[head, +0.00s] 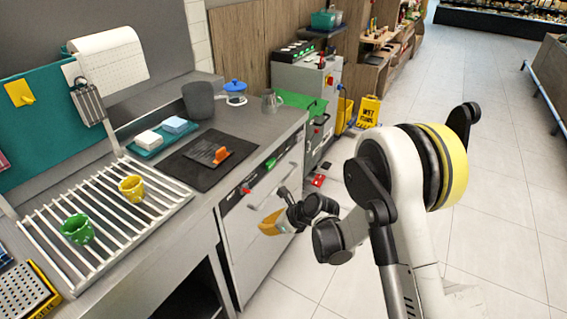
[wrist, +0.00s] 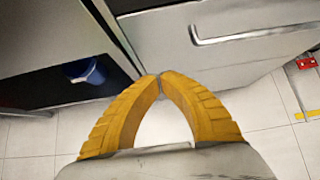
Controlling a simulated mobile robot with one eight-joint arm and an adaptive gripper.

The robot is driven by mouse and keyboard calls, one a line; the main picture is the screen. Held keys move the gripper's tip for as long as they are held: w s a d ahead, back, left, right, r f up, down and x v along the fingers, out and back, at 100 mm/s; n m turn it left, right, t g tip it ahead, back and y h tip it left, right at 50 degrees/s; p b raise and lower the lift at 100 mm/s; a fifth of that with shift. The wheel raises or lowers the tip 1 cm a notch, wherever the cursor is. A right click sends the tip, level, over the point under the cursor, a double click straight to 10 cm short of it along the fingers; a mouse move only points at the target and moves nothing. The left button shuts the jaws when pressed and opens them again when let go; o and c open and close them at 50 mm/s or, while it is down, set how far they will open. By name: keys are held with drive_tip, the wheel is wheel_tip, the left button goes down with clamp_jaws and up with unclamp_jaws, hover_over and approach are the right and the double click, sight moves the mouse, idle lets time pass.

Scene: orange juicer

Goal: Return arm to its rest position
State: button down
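My gripper (head: 270,222) hangs in front of the counter's lower doors in the head view, apart from the counter. In the wrist view its two yellow fingers (wrist: 160,77) meet at the tips, with nothing between them. My arm is bent, with the elbow raised over the floor at the right. The gripper holds no object that shows.
An orange-handled tool lies on a black mat (head: 190,168). A door handle (wrist: 255,36) is near the gripper. Open tiled floor lies right.

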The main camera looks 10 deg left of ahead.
drive_tip(key=s+d+r+n+t+h, duration=0.3)
drive_tip(key=d+r+n, duration=0.6)
drive_tip(key=d+r, duration=0.85)
drive_tip(key=s+d+r+n+h, duration=0.2)
drive_tip(key=s+d+r+n, duration=0.2)
drive_tip(key=s+d+n, duration=0.2)
drive_tip(key=s+d+r+n+h, duration=0.3)
drive_tip(key=s+d+n, duration=0.4)
drive_tip(key=s, duration=0.8)
drive_tip(key=d+r, duration=0.1)
drive_tip(key=d, duration=0.2)
drive_tip(key=shift+d+t, duration=0.3)
drive_tip(key=shift+d, duration=0.05)
